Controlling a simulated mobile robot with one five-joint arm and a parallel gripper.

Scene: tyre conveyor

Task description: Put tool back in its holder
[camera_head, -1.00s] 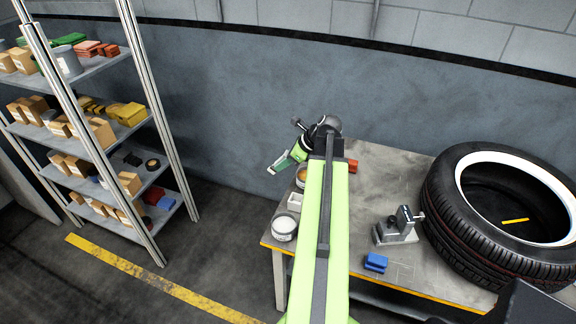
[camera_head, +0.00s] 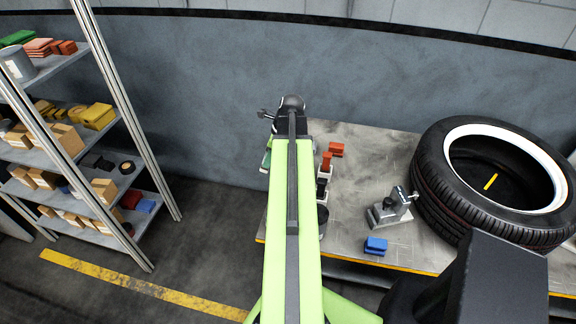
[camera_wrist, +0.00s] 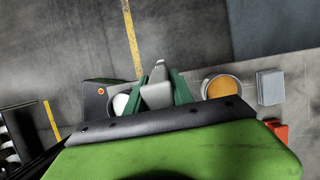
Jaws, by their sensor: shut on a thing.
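My gripper (camera_wrist: 157,88) has green fingers and is shut on a grey tool (camera_wrist: 158,94) with a narrow tip in the wrist view. The tool is held between the fingers, with the floor and table side behind it. In the head view my arm hides nearly all of the gripper and the tool; only a bit of green (camera_head: 267,158) shows left of the arm. A grey metal fixture with an upright post (camera_head: 390,208) stands on the table; I cannot tell if it is the tool's holder.
The table (camera_head: 380,150) also bears a blue block (camera_head: 376,245), a red block (camera_head: 336,149) and a large tyre (camera_head: 440,185) at right. The wrist view shows an orange-topped tin (camera_wrist: 220,86) and a grey box (camera_wrist: 270,87) close right. A shelf rack (camera_head: 120,130) stands at left.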

